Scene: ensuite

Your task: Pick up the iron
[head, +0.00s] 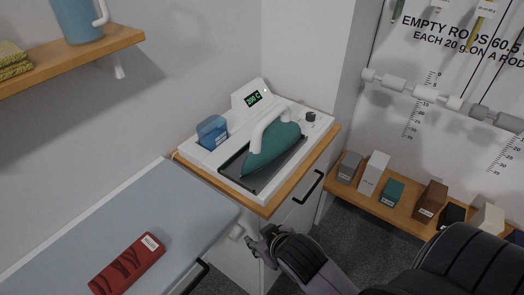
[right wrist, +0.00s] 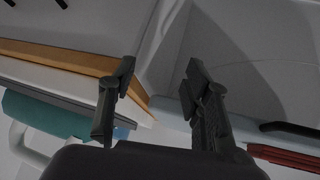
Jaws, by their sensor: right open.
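The iron (head: 272,148) has a teal body and a white handle. It rests on the dark plate of a white station (head: 222,160) on a wood-topped cabinet. In the right wrist view the iron (right wrist: 52,116) shows at the lower left, beside the fingers and not between them. My right gripper (head: 260,243) is open and empty, low in front of the cabinet, below and apart from the iron. Its two spread fingers also show in the right wrist view (right wrist: 160,72). My left gripper is not in view.
An ironing board (head: 150,215) with a folded red cloth (head: 127,264) lies to the left. A blue tank (head: 212,131) and a lit display (head: 253,98) are on the station. A black handle (head: 308,188) juts from the cabinet. A low shelf (head: 353,193) with several blocks stands right.

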